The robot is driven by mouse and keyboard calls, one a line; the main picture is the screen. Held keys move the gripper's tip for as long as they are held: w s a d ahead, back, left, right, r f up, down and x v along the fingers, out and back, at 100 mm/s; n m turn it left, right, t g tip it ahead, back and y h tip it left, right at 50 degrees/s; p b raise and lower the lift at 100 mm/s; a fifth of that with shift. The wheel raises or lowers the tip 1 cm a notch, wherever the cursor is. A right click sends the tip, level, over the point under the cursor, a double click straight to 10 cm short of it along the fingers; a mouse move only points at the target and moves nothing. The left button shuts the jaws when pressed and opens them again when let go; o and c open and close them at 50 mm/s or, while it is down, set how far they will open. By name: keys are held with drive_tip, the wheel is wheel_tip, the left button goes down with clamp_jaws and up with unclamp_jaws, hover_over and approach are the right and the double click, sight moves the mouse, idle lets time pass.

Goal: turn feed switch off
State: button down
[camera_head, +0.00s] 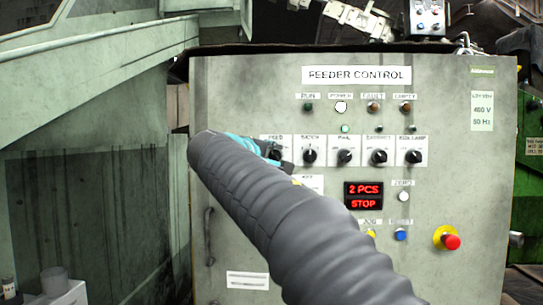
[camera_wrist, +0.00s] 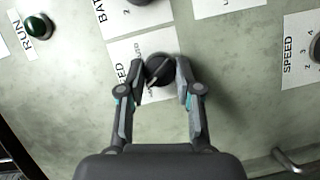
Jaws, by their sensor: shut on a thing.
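The feed switch (camera_wrist: 159,71) is a black rotary knob on a white plate marked FEED, seen in the wrist view between my fingers. My gripper (camera_wrist: 160,85) has one finger on each side of the knob and is shut on it. The knob's pale pointer line slants toward the lower left in that view. In the head view, the feed switch (camera_head: 274,152) is partly hidden by my gripper (camera_head: 270,160) and arm at the left end of the knob row.
The feeder control panel (camera_head: 230,90) carries several more knobs right of the feed switch, such as the batch knob (camera_head: 310,156). A red display (camera_head: 363,196) reads 2 PCS, STOP. A red emergency button (camera_head: 451,241) is at lower right. A handle (camera_head: 209,235) is at left.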

drive_tip(key=m+y, duration=0.1)
drive_tip(key=m, duration=0.1)
drive_tip(key=m+g+y+p, duration=0.1)
drive_tip(key=m, duration=0.2)
drive_tip(key=shift+d+r, duration=0.1)
drive_tip(key=shift+r, duration=0.1)
drive_tip(key=shift+g, duration=0.3)
idle(0.3)
drive_tip(key=c, duration=0.8)
unclamp_jaws()
drive_tip(key=shift+s, duration=0.1)
drive_tip(key=v, duration=1.1)
drive_tip(key=shift+s+r, duration=0.1)
drive_tip(key=shift+s, duration=0.3)
